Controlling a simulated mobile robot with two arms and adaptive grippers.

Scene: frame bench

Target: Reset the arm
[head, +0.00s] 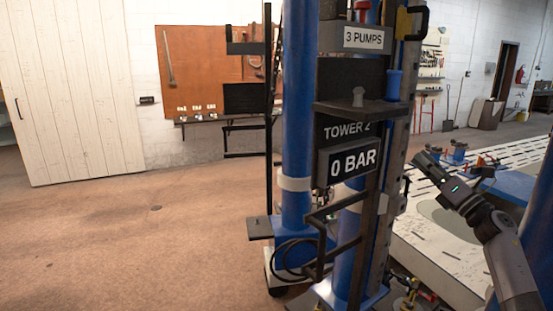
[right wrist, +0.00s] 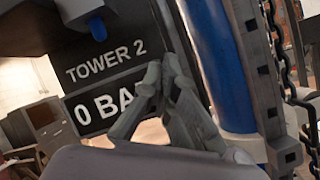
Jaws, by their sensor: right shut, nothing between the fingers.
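My right arm comes in from the lower right of the head view. Its gripper (head: 428,166) points up and to the left, to the right of the blue tower (head: 299,120), with nothing held. In the right wrist view the fingers of my right gripper (right wrist: 166,80) are shut together and empty. Behind them is the tower's dark panel reading "TOWER 2" and a display (right wrist: 105,103) reading "0 BA", partly hidden by a finger. In the head view this display (head: 353,162) reads "0 BAR". My left gripper is not in view.
A slotted pale bench (head: 440,258) with clamps stands at the right, under my right arm. Black hoses and a bracket (head: 318,235) stick out low on the tower. A chain (right wrist: 279,60) hangs at right in the wrist view. Open floor (head: 130,235) lies to the left.

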